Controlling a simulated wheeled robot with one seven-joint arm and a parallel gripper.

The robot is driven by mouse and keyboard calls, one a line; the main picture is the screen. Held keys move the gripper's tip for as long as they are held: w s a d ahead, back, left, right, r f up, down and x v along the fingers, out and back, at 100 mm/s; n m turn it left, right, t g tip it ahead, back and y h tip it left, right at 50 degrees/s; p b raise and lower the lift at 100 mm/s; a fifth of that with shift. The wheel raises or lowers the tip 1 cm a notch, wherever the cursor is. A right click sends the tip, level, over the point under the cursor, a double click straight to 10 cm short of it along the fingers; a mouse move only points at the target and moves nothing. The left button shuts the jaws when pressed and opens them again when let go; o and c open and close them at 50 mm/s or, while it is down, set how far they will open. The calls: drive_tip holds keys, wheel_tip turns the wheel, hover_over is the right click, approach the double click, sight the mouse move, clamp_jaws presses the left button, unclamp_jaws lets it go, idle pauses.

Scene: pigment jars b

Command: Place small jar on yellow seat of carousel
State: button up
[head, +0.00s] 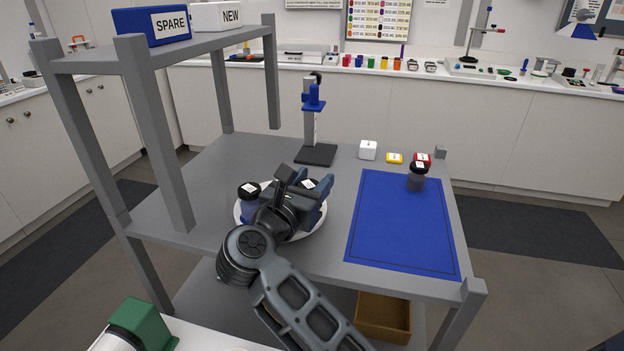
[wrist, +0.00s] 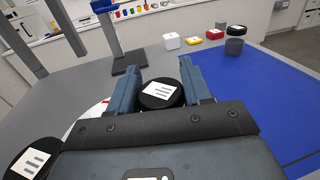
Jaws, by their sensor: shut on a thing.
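My gripper (head: 308,186) is over the carousel (head: 317,228), a white round disc. Its blue fingers stand on either side of a jar with a black lid and white label (wrist: 161,93), and it is shut on that jar. The jar's body is hidden in both views, so I cannot tell its size or whether it touches the disc. A second black-lidded jar (head: 249,191) with a bluish body stands at the disc's left. A third, grey jar with a black lid (head: 416,180) stands on the blue mat. I cannot make out a yellow seat; my arm covers much of the disc.
A blue mat (head: 400,230) covers the table's right side. Behind it are a white block (head: 368,150), a yellow block (head: 394,158) and a red block (head: 423,159). A stand with a blue clamp (head: 313,105) is at the back. A shelf (head: 95,60) rises at left.

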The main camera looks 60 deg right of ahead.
drive_tip(key=shift+f, duration=0.15)
drive_tip(key=o, duration=0.8)
drive_tip(key=a+b, duration=0.1)
drive_tip(key=a, duration=0.3)
drive_tip(key=s+a+b, duration=0.1)
drive_tip(key=a, duration=0.3)
drive_tip(key=a+b, duration=0.1)
drive_tip(key=a, duration=0.3)
drive_tip(key=shift+s+r, duration=0.2)
drive_tip(key=shift+s, duration=0.15)
